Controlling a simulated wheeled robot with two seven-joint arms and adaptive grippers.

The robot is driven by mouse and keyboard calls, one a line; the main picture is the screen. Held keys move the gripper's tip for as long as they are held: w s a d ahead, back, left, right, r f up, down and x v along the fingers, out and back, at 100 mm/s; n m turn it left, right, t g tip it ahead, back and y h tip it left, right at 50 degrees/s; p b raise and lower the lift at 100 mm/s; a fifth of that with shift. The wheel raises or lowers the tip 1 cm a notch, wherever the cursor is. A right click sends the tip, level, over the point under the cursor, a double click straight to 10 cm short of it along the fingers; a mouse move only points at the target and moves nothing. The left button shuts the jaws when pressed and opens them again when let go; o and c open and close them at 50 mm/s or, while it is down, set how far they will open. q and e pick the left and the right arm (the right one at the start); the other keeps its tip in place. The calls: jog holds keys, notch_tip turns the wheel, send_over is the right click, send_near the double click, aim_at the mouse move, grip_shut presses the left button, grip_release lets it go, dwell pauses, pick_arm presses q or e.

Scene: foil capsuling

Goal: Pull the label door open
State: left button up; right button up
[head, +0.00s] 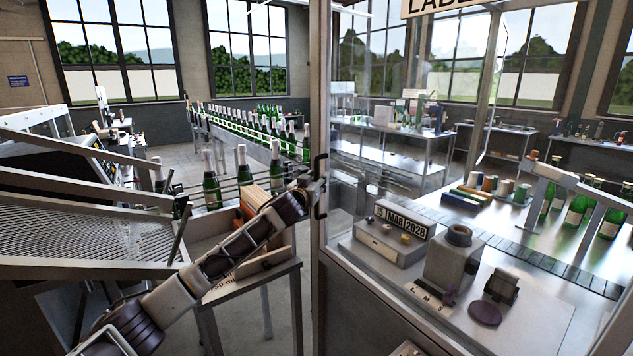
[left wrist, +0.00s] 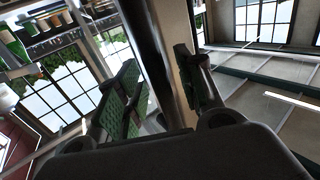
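The label door is a clear glass panel (head: 400,120) in a metal frame, under a partly cut-off "LABE…" sign (head: 440,6). Its tall grey edge post (head: 325,90) carries a dark bracket-shaped handle (head: 320,205). My left gripper (head: 312,188) is at this handle, reaching up from the lower left. In the left wrist view, its green-padded fingers (left wrist: 162,88) are apart. A dark bar (left wrist: 147,40), likely the handle, runs between them, with a beige post beside it. Gaps show beside the bar; I cannot tell whether either finger touches it. My right gripper is not in view.
A bench behind the glass bears a date stamp block (head: 405,222), a grey fixture (head: 453,260) and green bottles (head: 578,208). Left of the post stand a crate table (head: 240,285), a slatted metal rack (head: 80,235) and a bottle conveyor (head: 235,135).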

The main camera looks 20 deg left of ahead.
pick_arm(q)
jog(key=shift+c, duration=0.4)
grip_shut()
jog(key=shift+d, duration=0.1)
